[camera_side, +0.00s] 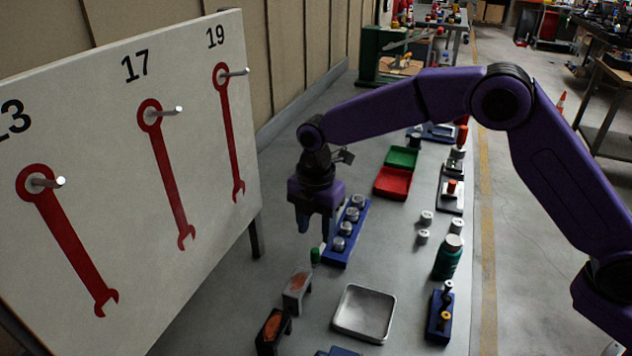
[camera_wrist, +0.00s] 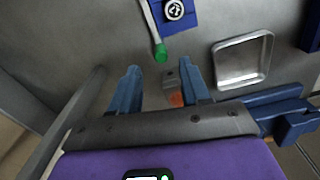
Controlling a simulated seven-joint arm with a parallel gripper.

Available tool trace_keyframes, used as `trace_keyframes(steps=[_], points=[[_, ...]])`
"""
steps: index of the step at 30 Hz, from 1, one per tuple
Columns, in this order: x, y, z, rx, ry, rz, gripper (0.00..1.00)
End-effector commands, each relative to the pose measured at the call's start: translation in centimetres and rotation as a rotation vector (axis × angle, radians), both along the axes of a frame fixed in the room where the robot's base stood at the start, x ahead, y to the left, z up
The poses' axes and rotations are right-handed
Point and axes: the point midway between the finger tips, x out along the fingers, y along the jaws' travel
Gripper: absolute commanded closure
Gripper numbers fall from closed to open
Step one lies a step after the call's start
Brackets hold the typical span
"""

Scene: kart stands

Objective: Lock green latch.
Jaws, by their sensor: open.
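The green latch (camera_side: 315,256) is a lever with a green tip, at the near end of a blue block (camera_side: 337,258) that holds several grey metal round parts. In the wrist view the green tip (camera_wrist: 160,53) ends a pale metal arm running up beside the blue block (camera_wrist: 182,22). My gripper (camera_side: 313,227) hangs pointing down above the latch in the side view. In the wrist view my gripper (camera_wrist: 161,68) has its two blue fingers apart and nothing between the tips. The green tip shows just beyond the gap between them, apart from both.
A grey block with an orange face (camera_side: 297,290) and a dark one (camera_side: 270,330) stand near the latch. An empty metal tray (camera_side: 364,313) lies to the right. A white board (camera_side: 100,150) with red wrench outlines and pegs stands at the left.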

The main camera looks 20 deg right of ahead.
Motion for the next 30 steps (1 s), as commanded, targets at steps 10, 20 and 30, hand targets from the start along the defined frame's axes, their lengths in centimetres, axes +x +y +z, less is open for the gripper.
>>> trace_keyframes(steps=[10,20,30], points=[[0.1,0.0,7.4,0.003,-0.004,-0.001,0.53],[0.1,0.0,11.1,0.000,-0.001,-0.001,0.53],[0.1,-0.1,11.4,-0.001,-0.001,-0.001,0.53]])
